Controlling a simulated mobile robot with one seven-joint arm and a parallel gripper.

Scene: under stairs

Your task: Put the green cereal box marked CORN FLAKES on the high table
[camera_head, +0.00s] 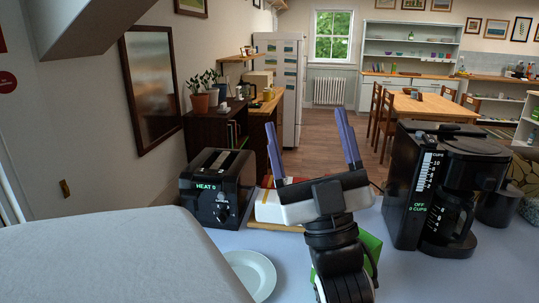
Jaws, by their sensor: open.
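My gripper (306,119) is in the middle of the head view, its two purple fingers spread wide and pointing up and away, with nothing between them. A green box-like thing (372,248) shows beside and behind my arm on the pale blue surface. My arm hides most of it, and no CORN FLAKES lettering is readable, so I cannot confirm that it is the cereal box. I cannot tell which surface is the high table; a wooden table (428,106) with chairs stands far back at the right.
A black toaster (217,187) stands left of my gripper, and a black coffee maker (452,190) stands right. A plate (254,273) lies near the front on the pale blue surface (405,279). A large pale block (100,262) fills the lower left. Open floor (328,124) lies beyond.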

